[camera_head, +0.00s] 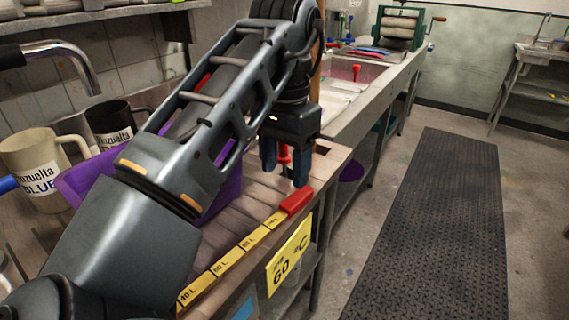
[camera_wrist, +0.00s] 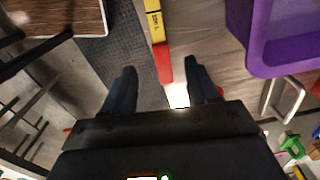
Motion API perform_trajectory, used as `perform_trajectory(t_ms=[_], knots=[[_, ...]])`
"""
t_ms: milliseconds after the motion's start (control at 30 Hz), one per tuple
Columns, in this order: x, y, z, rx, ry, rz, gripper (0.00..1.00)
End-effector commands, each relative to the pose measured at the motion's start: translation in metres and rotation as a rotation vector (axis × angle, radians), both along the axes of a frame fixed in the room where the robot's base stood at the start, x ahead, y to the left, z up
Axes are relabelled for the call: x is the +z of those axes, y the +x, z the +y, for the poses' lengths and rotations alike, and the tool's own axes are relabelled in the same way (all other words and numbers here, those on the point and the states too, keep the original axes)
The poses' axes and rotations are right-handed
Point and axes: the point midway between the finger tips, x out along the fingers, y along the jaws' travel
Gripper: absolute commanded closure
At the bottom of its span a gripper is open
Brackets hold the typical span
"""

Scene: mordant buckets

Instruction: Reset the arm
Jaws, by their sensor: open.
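My gripper (camera_head: 285,172) hangs over the right front edge of the wooden counter (camera_head: 245,222), its blue-grey fingers pointing down. In the wrist view my gripper (camera_wrist: 160,72) shows its two fingers spread apart, with nothing held. A red block (camera_head: 297,200) at the end of a yellow marked strip (camera_head: 232,257) lies along the counter edge, just below the fingers. It also shows in the wrist view (camera_wrist: 164,68), beyond the gap between the fingertips. A small red item (camera_head: 285,153) appears between the fingers in the head view; I cannot tell its distance. My arm crosses the head view and hides much of the counter.
A purple tub (camera_head: 228,182) stands on the counter, partly behind my arm. A cream jug (camera_head: 38,160) and a black jug (camera_head: 112,124) stand at left near a metal tap (camera_head: 62,52). A yellow 60 °C sign (camera_head: 289,256) hangs on the front. The floor mat (camera_head: 430,230) is clear.

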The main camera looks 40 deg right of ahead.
Motion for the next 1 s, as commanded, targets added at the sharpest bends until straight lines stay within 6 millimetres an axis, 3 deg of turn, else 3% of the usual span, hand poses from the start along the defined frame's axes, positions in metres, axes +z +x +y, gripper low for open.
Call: perform_trajectory(t_ms=[300, 433, 633, 800, 1000], knots=[[0.000, 0.000, -0.001, 0.000, -0.003, -0.001, 0.41], [-0.005, 0.000, -0.017, 0.001, -0.067, -0.014, 0.41], [-0.013, -0.001, -0.091, 0.035, -0.370, -0.078, 0.41], [-0.009, -0.001, -0.150, 0.116, -0.666, -0.136, 0.41], [0.002, -0.002, -0.194, 0.265, -0.973, -0.191, 0.41]])
